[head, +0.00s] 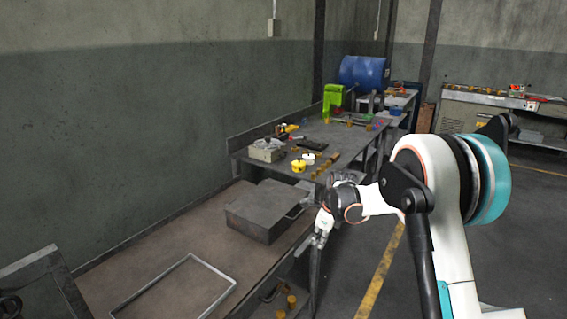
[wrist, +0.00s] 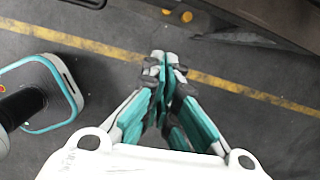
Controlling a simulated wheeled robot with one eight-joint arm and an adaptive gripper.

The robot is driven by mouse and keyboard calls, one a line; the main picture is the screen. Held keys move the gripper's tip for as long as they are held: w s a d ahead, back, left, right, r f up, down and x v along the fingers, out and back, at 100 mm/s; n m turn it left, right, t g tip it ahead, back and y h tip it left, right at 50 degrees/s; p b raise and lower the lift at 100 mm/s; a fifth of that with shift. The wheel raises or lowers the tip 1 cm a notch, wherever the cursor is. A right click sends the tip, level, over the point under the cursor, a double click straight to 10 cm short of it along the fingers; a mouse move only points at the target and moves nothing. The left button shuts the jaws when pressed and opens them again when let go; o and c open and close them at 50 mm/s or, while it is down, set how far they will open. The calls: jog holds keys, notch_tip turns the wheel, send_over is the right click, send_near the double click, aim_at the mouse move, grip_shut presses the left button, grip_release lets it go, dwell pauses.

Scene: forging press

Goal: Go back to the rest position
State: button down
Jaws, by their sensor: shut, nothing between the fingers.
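My gripper (wrist: 165,62) is shut and empty in the wrist view, its teal and grey fingers together above the dark floor (wrist: 270,140). In the head view my gripper (head: 319,240) hangs down at the end of the white arm, beside the front edge of the workbench. The black elbow and the white and teal arm links fill the right part of the head view.
A grey metal box (head: 262,212) lies on the near bench, with a rectangular frame (head: 178,285) in front. A yellow line (head: 381,270) marks open floor.

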jog(key=s+d+r+n+t+h, duration=0.1)
jog(key=s+d+r+n+t, duration=0.2)
jog(key=s+r+n, duration=1.3)
jog(key=s+d+r+n+t+h, duration=0.1)
jog(key=s+n, duration=0.7)
jog(key=s, duration=1.6)
jog(key=shift+s+d+r+t, duration=0.35)
jog(key=shift+d+r+t, duration=0.35)
jog(key=shift+r, duration=0.25)
